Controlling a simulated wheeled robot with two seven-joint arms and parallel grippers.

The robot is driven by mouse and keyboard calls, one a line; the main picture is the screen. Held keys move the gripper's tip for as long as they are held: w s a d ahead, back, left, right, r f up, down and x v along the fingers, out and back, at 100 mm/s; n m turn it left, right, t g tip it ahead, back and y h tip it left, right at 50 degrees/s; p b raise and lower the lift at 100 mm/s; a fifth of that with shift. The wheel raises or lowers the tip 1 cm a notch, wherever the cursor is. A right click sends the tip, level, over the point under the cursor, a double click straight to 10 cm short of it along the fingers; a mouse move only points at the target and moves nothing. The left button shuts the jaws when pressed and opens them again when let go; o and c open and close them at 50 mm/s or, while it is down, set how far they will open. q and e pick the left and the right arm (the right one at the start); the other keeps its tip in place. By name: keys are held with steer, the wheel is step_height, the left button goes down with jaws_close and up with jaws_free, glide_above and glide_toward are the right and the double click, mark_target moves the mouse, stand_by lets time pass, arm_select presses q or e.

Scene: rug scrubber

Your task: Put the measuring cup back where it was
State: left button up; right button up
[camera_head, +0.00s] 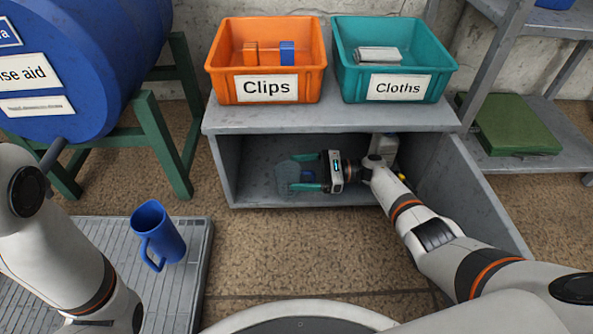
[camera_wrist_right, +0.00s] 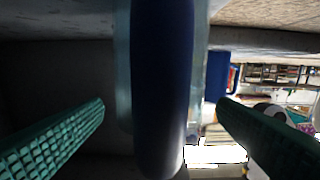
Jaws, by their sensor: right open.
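The measuring cup (camera_head: 284,179) looks clear and bluish. It stands inside the low grey cabinet, on its floor toward the left. Its dark blue handle (camera_wrist_right: 162,85) fills the middle of the right wrist view, with the clear body (camera_wrist_right: 124,70) behind it. My right gripper (camera_head: 297,173) reaches into the cabinet. Its green fingers are open on either side of the handle, with a gap to each side in the wrist view. The gripper partly hides the cup. My left arm shows at the left edge, but its gripper is out of view.
A blue jug (camera_head: 158,232) stands on the grey grating (camera_head: 190,285) at the left. An orange Clips bin (camera_head: 266,90) and a teal Cloths bin (camera_head: 400,88) stand on the cabinet top (camera_head: 330,117). The open cabinet door (camera_head: 485,200) is at the right.

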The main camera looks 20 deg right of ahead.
steer(key=v, duration=0.6)
steer(key=shift+d+r, duration=0.1)
